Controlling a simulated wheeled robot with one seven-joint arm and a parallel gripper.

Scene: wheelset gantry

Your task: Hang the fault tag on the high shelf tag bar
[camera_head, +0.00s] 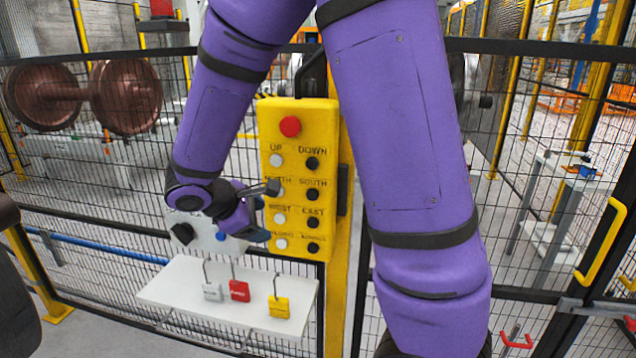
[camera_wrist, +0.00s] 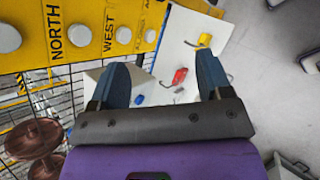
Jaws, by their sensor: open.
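A white shelf (camera_head: 180,285) on the fence carries three small lock-shaped tags with wire hooks: a grey-white tag (camera_head: 213,292), a red tag (camera_head: 239,290) and a yellow tag (camera_head: 279,306). I cannot read which is the fault tag. My gripper (camera_head: 262,218) is open and empty, above the shelf and in front of the yellow control box. In the wrist view, the red tag (camera_wrist: 180,77) shows between the open fingers (camera_wrist: 164,80), apart from them, and the yellow tag (camera_wrist: 205,40) lies beyond. I cannot make out a high tag bar.
The yellow control box (camera_head: 291,228), with a red button and labelled buttons, stands close beside my gripper. Black mesh fence surrounds the shelf. A wheelset (camera_head: 90,97) stands beyond the fence at left.

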